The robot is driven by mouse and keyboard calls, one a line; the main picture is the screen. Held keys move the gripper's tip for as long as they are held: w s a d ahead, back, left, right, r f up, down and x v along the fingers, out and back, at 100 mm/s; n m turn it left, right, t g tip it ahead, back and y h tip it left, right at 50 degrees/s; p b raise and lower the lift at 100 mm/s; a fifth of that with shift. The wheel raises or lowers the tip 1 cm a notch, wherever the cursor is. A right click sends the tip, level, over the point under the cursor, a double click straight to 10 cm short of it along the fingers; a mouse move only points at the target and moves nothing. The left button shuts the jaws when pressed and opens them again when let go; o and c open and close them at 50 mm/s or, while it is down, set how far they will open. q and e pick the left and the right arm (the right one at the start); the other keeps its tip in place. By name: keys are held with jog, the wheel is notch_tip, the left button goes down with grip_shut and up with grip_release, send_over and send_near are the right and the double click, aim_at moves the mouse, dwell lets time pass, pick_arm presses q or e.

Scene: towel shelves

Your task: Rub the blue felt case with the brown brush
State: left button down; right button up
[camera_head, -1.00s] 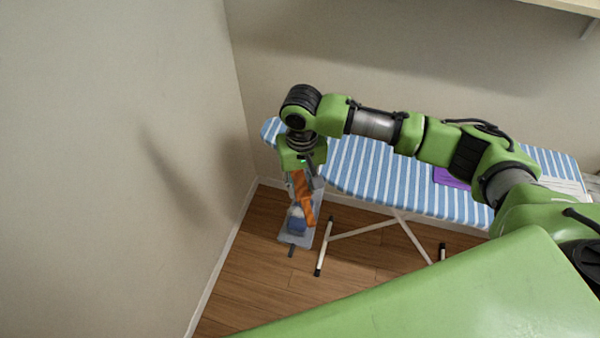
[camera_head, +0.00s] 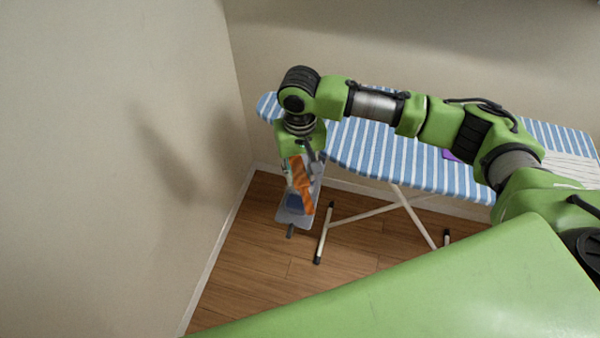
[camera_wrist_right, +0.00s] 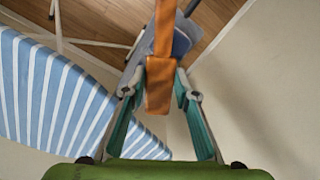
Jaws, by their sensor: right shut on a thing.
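My right gripper (camera_head: 301,163) is shut on the brown brush (camera_head: 302,186), an orange-brown piece that slants downward from the fingers. In the right wrist view the brush (camera_wrist_right: 160,85) shows between the two teal-lined fingers (camera_wrist_right: 160,93). The blue felt case (camera_head: 296,202) lies on the grey end rest of the ironing board, just below and behind the brush. In the right wrist view part of the case (camera_wrist_right: 181,43) shows beside the brush. I cannot tell whether the brush touches it. My left gripper is not in view.
The blue-and-white striped ironing board (camera_head: 360,160) stands along the back wall, with its grey end rest (camera_head: 293,219) at the left. A purple thing (camera_head: 449,155) lies on the board, partly behind my arm. A plain wall (camera_head: 110,150) is close on the left. The wooden floor (camera_head: 270,270) is clear.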

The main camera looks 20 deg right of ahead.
jog(key=shift+f, duration=1.05)
dwell(0.6)
